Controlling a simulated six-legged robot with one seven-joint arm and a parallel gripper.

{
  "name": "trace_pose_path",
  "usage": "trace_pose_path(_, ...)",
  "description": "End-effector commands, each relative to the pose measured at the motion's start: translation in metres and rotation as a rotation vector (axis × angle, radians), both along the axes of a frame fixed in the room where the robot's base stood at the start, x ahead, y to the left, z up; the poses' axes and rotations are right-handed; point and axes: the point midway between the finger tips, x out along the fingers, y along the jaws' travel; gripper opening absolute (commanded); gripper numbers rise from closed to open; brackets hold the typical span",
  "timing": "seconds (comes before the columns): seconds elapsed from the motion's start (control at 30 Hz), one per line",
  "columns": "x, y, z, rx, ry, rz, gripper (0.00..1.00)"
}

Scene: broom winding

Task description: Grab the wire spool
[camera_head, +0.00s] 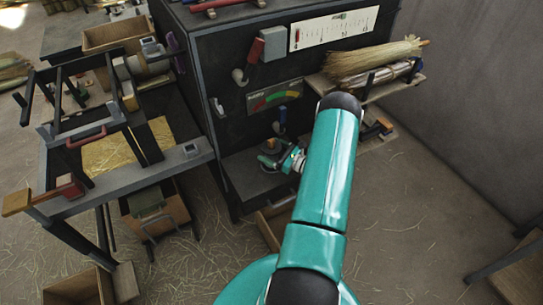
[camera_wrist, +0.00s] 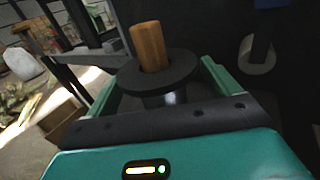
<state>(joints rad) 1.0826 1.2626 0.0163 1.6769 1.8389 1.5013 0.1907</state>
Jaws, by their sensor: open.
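The wire spool (camera_wrist: 180,74) shows in the wrist view as a dark round flange with a shiny metallic core below it. A wooden peg (camera_wrist: 150,46) stands up from its middle. My gripper (camera_wrist: 160,85) is open, with one teal finger on each side of the spool. Whether the fingers touch it I cannot tell. In the head view my gripper (camera_head: 283,160) is at the small shelf on the front of the dark machine, beside the spool. The spool's lower part is mostly hidden there by the gripper.
The dark machine (camera_head: 225,100) stands right behind the spool. A broom (camera_head: 375,60) lies on a side rack to the right. A metal-framed bench (camera_head: 130,180) stands to the left. The straw-littered floor (camera_head: 420,220) at right is largely clear.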

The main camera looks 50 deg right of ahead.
Motion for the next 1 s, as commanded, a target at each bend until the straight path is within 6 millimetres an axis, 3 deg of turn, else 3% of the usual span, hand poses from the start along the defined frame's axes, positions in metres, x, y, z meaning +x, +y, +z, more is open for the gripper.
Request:
trace_pose_path(0.23,0.003,0.0,0.0,0.0,0.0,-0.001,0.86)
trace_pose_path(0.5,0.003,0.001,0.0,0.0,0.0,-0.001,0.33)
trace_pose_path(0.57,0.003,0.0,0.001,-0.001,-0.002,0.0,0.24)
trace_pose_path(1.0,0.003,0.0,0.011,-0.001,-0.003,-0.001,0.24)
